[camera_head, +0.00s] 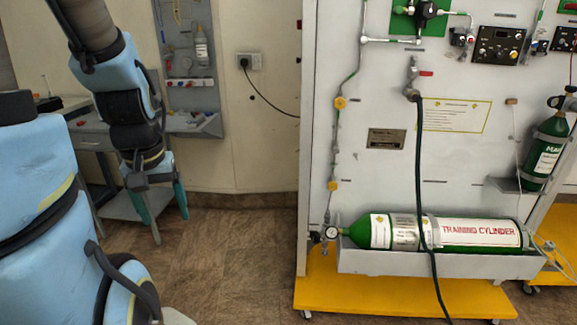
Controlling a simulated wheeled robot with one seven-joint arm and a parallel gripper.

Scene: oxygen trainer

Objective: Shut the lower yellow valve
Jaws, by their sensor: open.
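The lower yellow valve (332,185) sits on the thin vertical pipe at the left edge of the white trainer panel, a little above the pressure gauge (331,232). A second, upper yellow valve (340,103) is on the same pipe above it. Their exact handle positions are too small to tell. My gripper (160,218) hangs down at the left with its teal fingers apart and nothing between them. It is well to the left of the panel and touches neither valve.
A green and white training cylinder (445,232) lies in a grey tray (440,265) on the panel's yellow base (385,292). A dark green hose (419,180) hangs in front. A desk (92,140) and tool board (188,60) stand behind my arm. Floor between gripper and panel is clear.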

